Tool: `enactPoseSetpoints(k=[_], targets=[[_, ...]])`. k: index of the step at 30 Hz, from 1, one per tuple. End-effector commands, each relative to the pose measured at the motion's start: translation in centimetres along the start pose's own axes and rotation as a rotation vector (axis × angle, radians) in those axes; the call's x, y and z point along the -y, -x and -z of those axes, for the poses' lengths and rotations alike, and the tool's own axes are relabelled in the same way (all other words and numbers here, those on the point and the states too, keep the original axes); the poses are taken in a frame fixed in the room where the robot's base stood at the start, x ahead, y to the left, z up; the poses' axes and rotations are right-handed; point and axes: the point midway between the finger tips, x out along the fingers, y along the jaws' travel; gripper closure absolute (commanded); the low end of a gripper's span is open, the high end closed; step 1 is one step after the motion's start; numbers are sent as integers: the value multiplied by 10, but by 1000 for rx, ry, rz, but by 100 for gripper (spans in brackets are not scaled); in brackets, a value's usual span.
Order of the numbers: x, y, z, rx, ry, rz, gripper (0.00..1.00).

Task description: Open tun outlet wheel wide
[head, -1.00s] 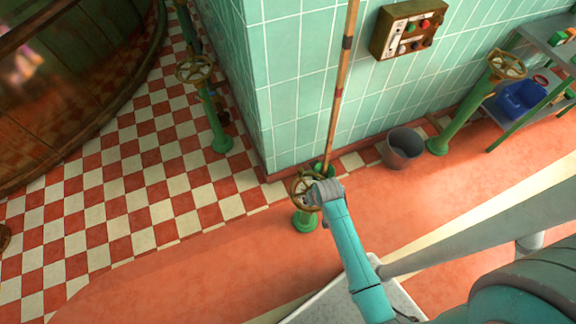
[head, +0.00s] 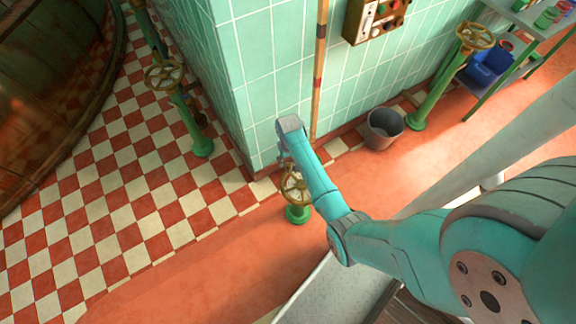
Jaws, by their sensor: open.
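Three brass handwheels stand on green pedestals. The nearest handwheel (head: 293,187) is right of the picture's middle, at the foot of the tiled wall corner. My arm's lower link covers part of its right side. My gripper (head: 284,160) hangs below the grey wrist, just above and behind this wheel's upper edge as seen here. It is open and mostly hidden; I cannot tell whether it touches the wheel. Another handwheel (head: 164,75) stands left of the wall, near the wooden tun (head: 50,90). The third handwheel (head: 475,36) is at the upper right. No labels are readable.
A green tiled wall (head: 270,80) rises behind the nearest wheel, with a wooden pole (head: 318,90) leaning there. A control box (head: 375,18), grey bucket (head: 383,128) and shelf with a blue bin (head: 488,64) are to the right. The checkered floor (head: 110,190) at left is clear.

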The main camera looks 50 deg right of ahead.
Motion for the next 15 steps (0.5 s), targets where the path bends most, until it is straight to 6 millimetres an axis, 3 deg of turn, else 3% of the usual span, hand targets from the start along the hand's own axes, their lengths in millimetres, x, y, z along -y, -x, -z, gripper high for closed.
enactPoseSetpoints(k=[6, 15], targets=[[0, -36, 0, 2, 0, 0, 47], [0, -55, 0, 0, 0, 0, 47]])
